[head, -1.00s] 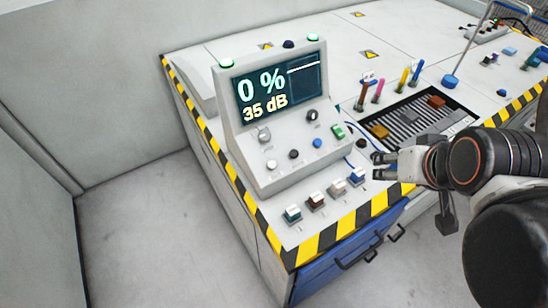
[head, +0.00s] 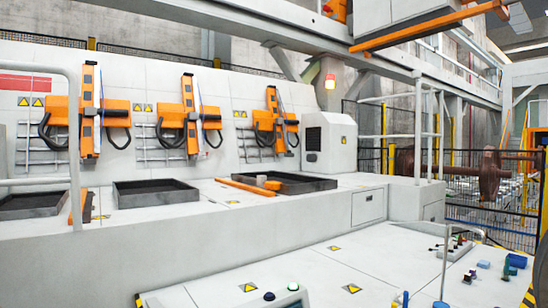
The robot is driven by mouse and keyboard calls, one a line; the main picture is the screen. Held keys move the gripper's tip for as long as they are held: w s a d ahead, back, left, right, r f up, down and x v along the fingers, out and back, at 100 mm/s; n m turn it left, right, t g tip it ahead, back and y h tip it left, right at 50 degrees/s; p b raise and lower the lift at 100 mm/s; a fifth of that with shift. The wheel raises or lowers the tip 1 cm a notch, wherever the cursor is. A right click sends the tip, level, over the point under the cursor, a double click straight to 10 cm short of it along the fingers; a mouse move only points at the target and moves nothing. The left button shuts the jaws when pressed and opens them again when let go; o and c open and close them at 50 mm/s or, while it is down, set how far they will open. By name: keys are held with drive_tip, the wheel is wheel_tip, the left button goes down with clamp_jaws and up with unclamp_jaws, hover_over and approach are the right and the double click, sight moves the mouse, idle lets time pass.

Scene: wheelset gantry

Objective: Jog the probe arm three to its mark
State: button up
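Three orange probe arms hang on the white wall panel in the head view: one at the left (head: 89,112), one in the middle (head: 190,115) and one at the right (head: 273,122). Each has a tall upright orange bar, side blocks and dark hoses. I cannot read any number, so which is arm three is not clear. No mark for it can be made out. Only the top of the small console (head: 288,299) shows at the bottom edge, with a green lamp and a dark knob; its screen is out of view. My gripper is not in view.
Black trays (head: 155,193) stand on the white bench below the arms. An orange bar (head: 247,187) lies beside the right tray. A small control box (head: 452,248) sits on the desk at lower right. A rusty wheelset (head: 480,168) stands behind the fence.

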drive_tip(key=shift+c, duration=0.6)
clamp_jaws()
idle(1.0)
